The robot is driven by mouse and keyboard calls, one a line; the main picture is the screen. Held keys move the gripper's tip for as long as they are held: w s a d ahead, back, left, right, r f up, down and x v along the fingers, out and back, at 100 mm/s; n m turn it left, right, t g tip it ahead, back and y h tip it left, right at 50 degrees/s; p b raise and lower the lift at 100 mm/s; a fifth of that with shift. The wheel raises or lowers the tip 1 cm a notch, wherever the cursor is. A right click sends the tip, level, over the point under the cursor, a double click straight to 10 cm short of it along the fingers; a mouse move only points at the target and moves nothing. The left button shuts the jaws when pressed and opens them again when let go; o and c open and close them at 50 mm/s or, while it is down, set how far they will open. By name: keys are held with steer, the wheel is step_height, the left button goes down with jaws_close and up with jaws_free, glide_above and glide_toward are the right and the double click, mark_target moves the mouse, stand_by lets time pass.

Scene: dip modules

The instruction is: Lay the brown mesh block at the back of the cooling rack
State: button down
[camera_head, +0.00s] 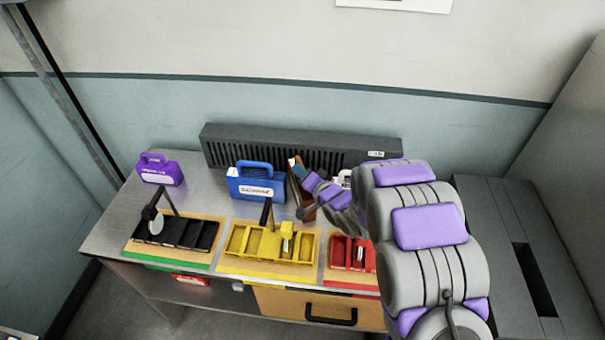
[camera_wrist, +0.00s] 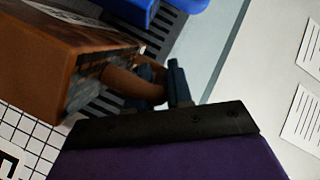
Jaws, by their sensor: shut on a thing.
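The brown mesh block (camera_wrist: 75,55) fills the left of the wrist view, with a pale label and a dark mesh-like end. Its rounded brown handle (camera_wrist: 135,84) is between the dark fingers of my gripper (camera_wrist: 155,82). In the head view the block (camera_head: 309,213) is tilted and partly hidden by my gripper (camera_head: 310,186), right of the blue case. The long dark slotted unit (camera_head: 222,147) along the wall appears to be the cooling rack. Its slots also show behind the block in the wrist view (camera_wrist: 165,22). I cannot tell whether the block touches the table.
A purple case (camera_head: 160,171) and a blue case (camera_head: 256,190) stand on the metal table (camera_head: 120,217). Black (camera_head: 185,235), yellow (camera_head: 265,247) and red (camera_head: 345,255) trays line the front. A white patterned item (camera_wrist: 35,140) lies beside the block. My arm covers the right side.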

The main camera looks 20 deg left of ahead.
steer(key=shift+a, duration=0.1)
steer(key=c, duration=1.4)
jaws_free()
steer(key=o, duration=0.4)
steer(key=shift+d, duration=0.2)
steer(key=shift+s, duration=0.1)
steer(key=p+v, duration=0.1)
steer(key=v, duration=1)
steer(key=shift+s+d+p, duration=0.25)
steer(key=shift+d+p, duration=0.05)
steer(key=shift+p, duration=0.1)
steer(key=shift+r, duration=0.1)
